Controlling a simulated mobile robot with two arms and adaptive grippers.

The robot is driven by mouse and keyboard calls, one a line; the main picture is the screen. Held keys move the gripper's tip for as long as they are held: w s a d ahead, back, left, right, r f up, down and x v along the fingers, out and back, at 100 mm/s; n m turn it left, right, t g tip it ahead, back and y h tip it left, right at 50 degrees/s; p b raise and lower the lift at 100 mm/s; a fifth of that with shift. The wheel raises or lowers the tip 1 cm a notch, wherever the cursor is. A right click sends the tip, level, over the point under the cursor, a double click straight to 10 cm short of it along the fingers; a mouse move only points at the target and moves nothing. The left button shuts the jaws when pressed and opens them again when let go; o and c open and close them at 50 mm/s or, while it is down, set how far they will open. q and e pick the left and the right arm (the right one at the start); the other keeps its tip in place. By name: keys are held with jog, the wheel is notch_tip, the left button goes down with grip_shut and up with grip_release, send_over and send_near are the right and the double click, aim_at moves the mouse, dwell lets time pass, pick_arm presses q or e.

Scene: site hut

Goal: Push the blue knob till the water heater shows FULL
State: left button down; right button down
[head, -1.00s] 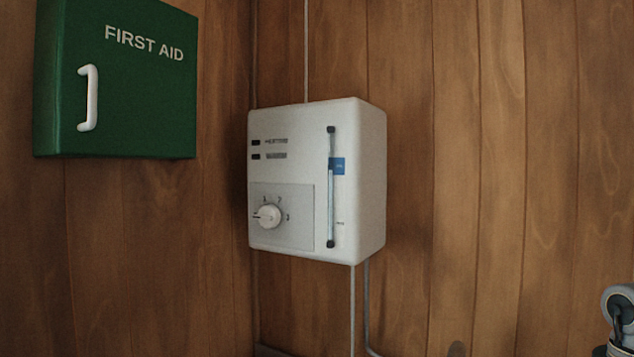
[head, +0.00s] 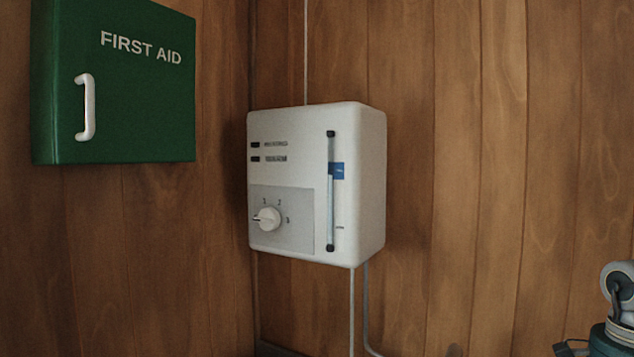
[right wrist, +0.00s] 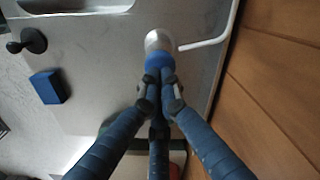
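The white water heater (head: 368,190) hangs on the wood wall in the head view. Its upright gauge tube (head: 331,205) has a blue label (head: 338,171) beside its upper part; the lettering is too small to read. Its white dial (head: 269,219) is at lower left. In the right wrist view the blue knob (right wrist: 159,61), with a silvery round part beyond it, is straight ahead of my right gripper (right wrist: 160,82). The fingers are together, their tips at the knob; I cannot tell whether they touch it. My left gripper is in neither view.
A dark round knob (right wrist: 32,41) and a blue block (right wrist: 48,87) are at left on the grey surface (right wrist: 100,62). A green FIRST AID cabinet (head: 125,110) hangs left of the heater.

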notch_tip(320, 180, up, 6)
jog(key=p, duration=0.4)
jog(key=shift+f, duration=0.1)
